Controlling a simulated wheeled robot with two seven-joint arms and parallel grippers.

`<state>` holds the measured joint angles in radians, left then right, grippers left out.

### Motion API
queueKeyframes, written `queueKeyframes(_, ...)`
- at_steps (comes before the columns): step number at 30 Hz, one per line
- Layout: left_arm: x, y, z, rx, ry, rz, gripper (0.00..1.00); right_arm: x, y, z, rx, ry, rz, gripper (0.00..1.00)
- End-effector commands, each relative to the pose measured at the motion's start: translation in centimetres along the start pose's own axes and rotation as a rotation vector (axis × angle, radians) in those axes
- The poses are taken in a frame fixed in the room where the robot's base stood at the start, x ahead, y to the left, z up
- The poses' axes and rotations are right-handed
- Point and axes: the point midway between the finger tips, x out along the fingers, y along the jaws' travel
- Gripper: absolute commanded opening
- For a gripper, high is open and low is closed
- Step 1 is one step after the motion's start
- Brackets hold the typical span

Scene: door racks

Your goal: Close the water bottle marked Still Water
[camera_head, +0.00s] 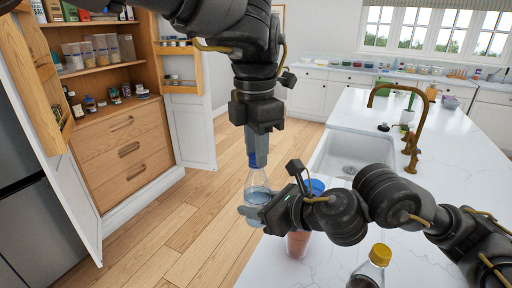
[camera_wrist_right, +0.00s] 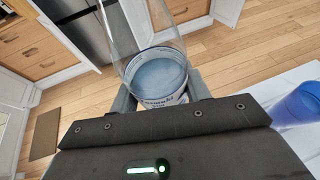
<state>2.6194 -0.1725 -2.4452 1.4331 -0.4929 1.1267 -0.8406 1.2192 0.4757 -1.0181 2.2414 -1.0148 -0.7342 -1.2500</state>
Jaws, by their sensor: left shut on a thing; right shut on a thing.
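A clear water bottle (camera_head: 257,178) with some water in it is held upright off the counter's left edge. My right gripper (camera_head: 250,212) is shut around its lower body. In the right wrist view the bottle (camera_wrist_right: 155,72) has a white label with blue lettering that I cannot read fully. My left gripper (camera_head: 262,145) points straight down above the bottle and is shut on a blue cap (camera_head: 258,160). The cap is at the bottle's neck, in line with it. I cannot tell whether it is seated or threaded. The wrist view does not show the cap.
A yellow-capped bottle (camera_head: 380,256) stands at the front. A sink (camera_head: 350,152) and a brass faucet (camera_head: 410,115) lie beyond. An open wooden pantry (camera_head: 120,130) is at left.

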Motion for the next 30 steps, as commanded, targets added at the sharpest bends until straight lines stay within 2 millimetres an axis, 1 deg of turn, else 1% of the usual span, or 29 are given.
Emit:
queueKeyframes(1, -0.1, 0.0, 0.1, 0.001, -0.003, 0.001, 0.31, 0.0, 0.2, 0.0, -0.003, -0.001, 0.004, 0.00)
queueKeyframes(6, 0.0, 0.0, 0.1, -0.001, -0.002, 0.000, 0.52, 0.0, 0.1, 0.0, -0.002, -0.001, 0.003, 0.00)
queueKeyframes(14, -0.1, 0.0, 0.1, -0.002, -0.001, 0.000, 0.52, 0.0, 0.1, 0.0, -0.001, -0.001, 0.001, 0.00)
queueKeyframes(17, -0.6, 0.0, 0.1, -0.003, -0.002, 0.001, 0.52, 0.0, 0.0, 0.1, 0.000, -0.001, 0.001, 0.00)
queueKeyframes(20, -1.9, 0.0, 0.1, -0.002, -0.003, 0.002, 0.52, 0.0, 0.0, 0.1, 0.000, -0.001, 0.001, 0.00)
queueKeyframes(30, -8.6, 0.1, 0.1, -0.003, -0.004, 0.004, 0.52, 0.0, 0.0, 0.0, 0.000, -0.001, 0.001, 0.00)
